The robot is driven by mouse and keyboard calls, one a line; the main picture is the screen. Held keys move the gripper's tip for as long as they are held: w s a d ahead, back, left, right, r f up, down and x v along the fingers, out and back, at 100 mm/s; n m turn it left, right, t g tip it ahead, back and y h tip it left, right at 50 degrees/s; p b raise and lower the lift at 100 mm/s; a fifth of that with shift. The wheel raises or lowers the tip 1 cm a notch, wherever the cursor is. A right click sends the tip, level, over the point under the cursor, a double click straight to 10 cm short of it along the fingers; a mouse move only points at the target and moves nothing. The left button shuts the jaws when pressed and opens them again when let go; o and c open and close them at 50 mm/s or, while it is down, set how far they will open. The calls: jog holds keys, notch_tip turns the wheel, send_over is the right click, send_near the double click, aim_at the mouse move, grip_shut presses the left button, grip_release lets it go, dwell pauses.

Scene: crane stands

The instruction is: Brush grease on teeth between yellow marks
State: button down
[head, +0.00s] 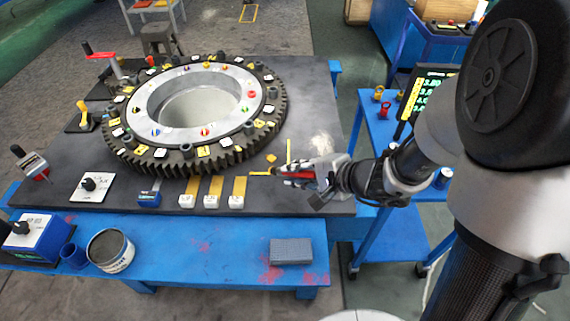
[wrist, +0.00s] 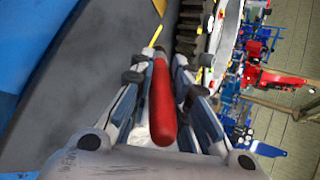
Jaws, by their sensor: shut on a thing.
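The large dark gear ring (head: 215,162) lies flat on the dark table, teeth outward, with yellow and white tags on its top. Part of its teeth (wrist: 188,30) shows at the top of the wrist view. My gripper (head: 287,173) is right of the gear, shut on the red handle of a brush (wrist: 162,105). The brush's thin yellowish end (head: 260,173) points left toward the gear's front right teeth. It looks apart from them, though its height is hard to judge. I cannot tell which tags bound the stretch, or see grease on the teeth.
Three white blocks with yellow strips (head: 237,201) stand along the table's front edge. A thin yellow upright strip (head: 289,150) stands close behind my gripper. An open tin (head: 110,252) and grey block (head: 291,251) sit on the blue front shelf. A blue cart is right.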

aim_at(277, 168)
jog(key=shift+y, duration=0.3)
jog(key=shift+w+a, duration=2.25)
jog(key=shift+a, duration=0.25)
jog(key=shift+w+a, duration=1)
jog(key=shift+a, duration=0.1)
jog(key=shift+s+d, duration=0.2)
dwell(0.3)
jog(key=shift+d, duration=0.15)
jog(key=shift+s+d, duration=2)
jog(key=shift+d, duration=0.15)
jog(key=shift+s+d, duration=1)
jog(key=shift+d, duration=0.1)
